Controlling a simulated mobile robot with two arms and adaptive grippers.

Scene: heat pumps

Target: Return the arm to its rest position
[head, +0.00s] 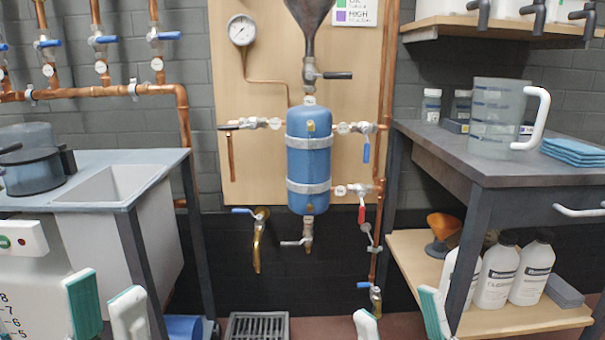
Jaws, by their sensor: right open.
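My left gripper (105,286) is at the lower left of the head view, in front of the sink bench. Its two white fingers with teal pads stand apart, with nothing seen between them. My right gripper (397,304) is at the bottom, right of centre, in front of the lower shelf's left end. Its fingers are spread open and empty. Only the fingertips of the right gripper show; the rest is below the frame. Neither gripper appears to touch anything.
A blue tank (308,160) with valves and copper pipes hangs on a wooden panel (240,180). The sink bench (150,157) stands left. The right bench (440,150) carries a clear jug (493,125); its lower shelf (520,320) holds white bottles. A floor drain (258,326) lies between.

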